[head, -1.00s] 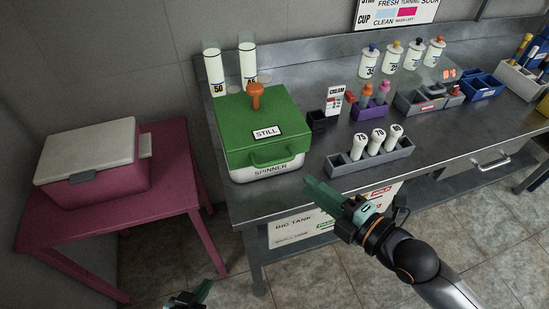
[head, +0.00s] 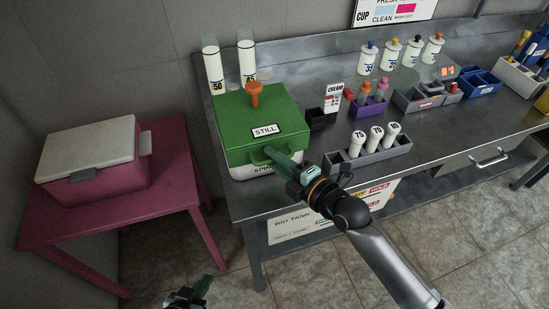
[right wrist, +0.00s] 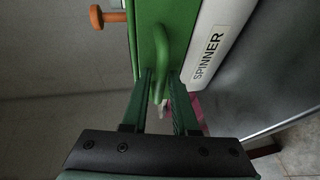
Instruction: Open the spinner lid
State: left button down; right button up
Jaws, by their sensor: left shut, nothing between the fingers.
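The spinner is a white box (head: 240,172) with a green lid (head: 235,125) lying down on it. The lid carries a "STILL" label and an orange knob (head: 254,92). Its green front handle (head: 259,157) is partly hidden by my right gripper (head: 272,153). In the right wrist view the right gripper (right wrist: 163,95) is open, with a finger on either side of the handle loop (right wrist: 163,50); I cannot tell whether they touch it. My left gripper (head: 204,286) is shut and empty, low at the bottom edge, away from the spinner.
A pink cooler (head: 95,180) with a pale lid stands on a pink table (head: 190,155) at left. A grey rack of white vials (head: 368,160) is right of the spinner. Two tall tubes (head: 212,68) stand behind it. The right part of the metal bench holds more racks.

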grip_shut()
dwell(1.4)
